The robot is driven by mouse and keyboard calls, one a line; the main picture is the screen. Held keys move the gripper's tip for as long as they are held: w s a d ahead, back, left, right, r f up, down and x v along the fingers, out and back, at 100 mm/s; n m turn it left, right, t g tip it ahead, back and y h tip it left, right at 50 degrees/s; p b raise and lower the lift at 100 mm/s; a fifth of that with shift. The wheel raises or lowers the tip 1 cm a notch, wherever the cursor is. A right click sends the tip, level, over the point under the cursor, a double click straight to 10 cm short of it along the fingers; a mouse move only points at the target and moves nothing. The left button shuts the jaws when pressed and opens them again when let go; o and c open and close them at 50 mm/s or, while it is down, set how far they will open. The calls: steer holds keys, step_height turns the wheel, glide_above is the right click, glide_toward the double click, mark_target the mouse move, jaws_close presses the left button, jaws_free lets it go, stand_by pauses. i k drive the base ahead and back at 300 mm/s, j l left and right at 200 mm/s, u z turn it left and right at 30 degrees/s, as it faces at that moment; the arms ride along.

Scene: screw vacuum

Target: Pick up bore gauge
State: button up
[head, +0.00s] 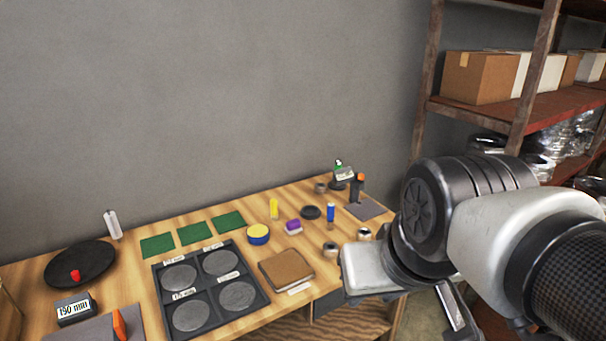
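I cannot tell for certain which thing is the bore gauge. One candidate is an upright dark tool with an orange top (357,187) on a grey mat (368,208) at the table's back right. Another is an orange-handled piece (119,323) on a grey mat (88,331) at the front left, beside a block (75,309) that seems to read 190 mm. My gripper (450,305) shows only in part below my arm's wrist, right of the table. Its fingertips are not clear, so its opening and anything in it cannot be told.
The wooden table (138,290) holds a dark tray (250,307) with several grey discs, green pads (192,234), a brown book-like block (287,269) and a black round plate (80,265). Small rings and bottles stand at the right. A shelf rack (480,112) with boxes stands right of the table.

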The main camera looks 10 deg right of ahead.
mark_target(331, 206)
steer(key=z, duration=0.2)
steer(key=i+l+u, duration=0.35)
steer(key=i+l, duration=0.15)
steer(key=i+l+u, duration=0.15)
steer(key=l, duration=0.3)
steer(key=i+l+u, duration=0.15)
steer(key=i+l, duration=0.15)
steer(key=i+l+u, duration=0.2)
steer(key=l, duration=0.25)
steer(key=i+l+u, duration=0.15)
steer(key=l, duration=0.25)
